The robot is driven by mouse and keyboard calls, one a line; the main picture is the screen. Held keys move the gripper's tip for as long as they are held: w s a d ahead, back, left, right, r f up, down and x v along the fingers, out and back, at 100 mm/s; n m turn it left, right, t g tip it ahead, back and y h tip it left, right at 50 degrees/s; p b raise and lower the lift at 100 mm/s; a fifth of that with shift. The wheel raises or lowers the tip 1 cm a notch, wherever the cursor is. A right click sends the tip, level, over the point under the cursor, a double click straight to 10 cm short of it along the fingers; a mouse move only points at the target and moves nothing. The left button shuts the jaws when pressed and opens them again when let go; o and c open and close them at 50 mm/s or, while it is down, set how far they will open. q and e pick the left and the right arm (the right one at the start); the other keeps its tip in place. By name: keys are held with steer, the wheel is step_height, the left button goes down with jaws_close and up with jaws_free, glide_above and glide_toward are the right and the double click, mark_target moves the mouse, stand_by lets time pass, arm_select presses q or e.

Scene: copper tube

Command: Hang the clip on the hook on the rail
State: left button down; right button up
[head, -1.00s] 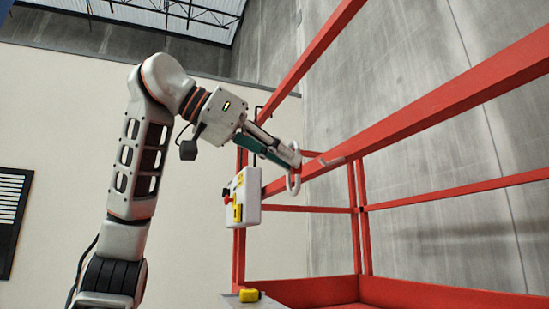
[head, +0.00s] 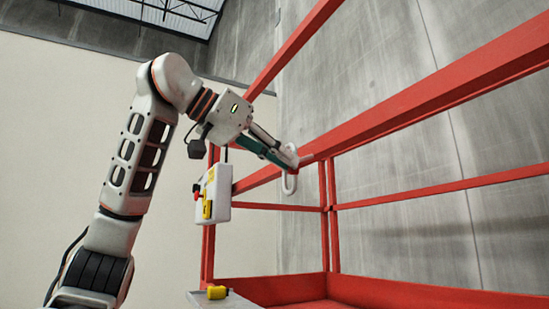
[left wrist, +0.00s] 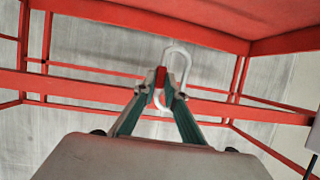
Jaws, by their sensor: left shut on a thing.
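The clip (head: 290,182) is a pale, elongated loop that hangs roughly upright from my left fingertips. My left gripper (head: 292,158) has green-grey fingers and is shut on the clip beside the red rail (head: 385,120). A small pale piece, seemingly the hook (head: 306,160), shows on the rail just right of the fingertips. I cannot tell whether the clip touches it. In the left wrist view the clip (left wrist: 178,54) extends above and below the fingertips (left wrist: 161,88), with the rail (left wrist: 75,88) behind. I cannot make out the hook there. My right gripper is not in view.
A white control box (head: 216,190) with red and yellow parts is mounted on the red frame, below and left of the gripper. A yellow object (head: 217,292) rests on a grey surface (head: 240,301) at the bottom. Open space lies below the rail.

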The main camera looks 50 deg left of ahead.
arm_select(q)
steer(key=shift+w+d+f+b, duration=0.15)
steer(key=shift+w+f+b, duration=0.2)
steer(key=shift+f+b, duration=0.2)
steer(key=shift+w+d+f+b, duration=0.1)
steer(key=shift+w+f+b, duration=0.3)
steer(key=shift+f, duration=0.1)
steer(key=c, duration=2)
jaws_free()
steer(key=shift+s, duration=0.1)
steer(key=shift+s, duration=0.1)
steer(key=v, duration=1.1)
steer(key=shift+s+a+r, duration=0.15)
steer(key=shift+s+r, duration=0.05)
steer(key=shift+s, duration=0.15)
